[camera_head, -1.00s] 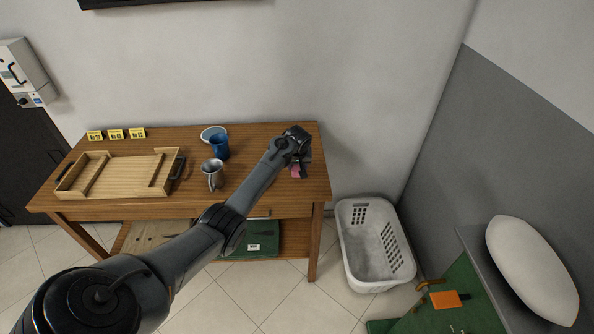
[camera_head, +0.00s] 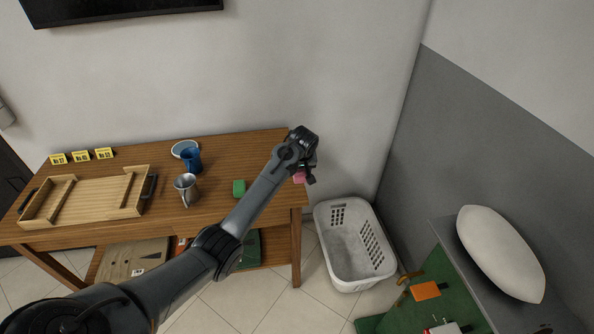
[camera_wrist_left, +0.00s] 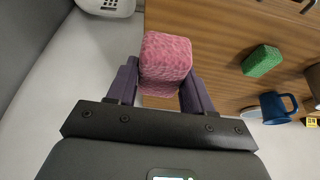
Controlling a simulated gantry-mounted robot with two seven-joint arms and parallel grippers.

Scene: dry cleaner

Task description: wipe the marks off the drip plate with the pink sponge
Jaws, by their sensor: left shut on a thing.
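My left gripper (camera_head: 305,176) is shut on the pink sponge (camera_head: 299,178), near the table's right edge. In the left wrist view the pink sponge (camera_wrist_left: 165,58) sits between the two fingers (camera_wrist_left: 160,88), sticking out past their tips. A pale round plate with a blue rim (camera_head: 184,147) lies at the back of the table, apart from the sponge and partly hidden by a blue mug (camera_head: 192,161). I cannot make out marks on it. My right gripper is not in view.
A green sponge (camera_head: 239,187), a metal pitcher (camera_head: 186,190) and a wooden tray (camera_head: 84,197) are on the wooden table (camera_head: 232,157). Yellow number tags (camera_head: 81,156) stand at the back left. A white laundry basket (camera_head: 352,243) stands on the floor to the right.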

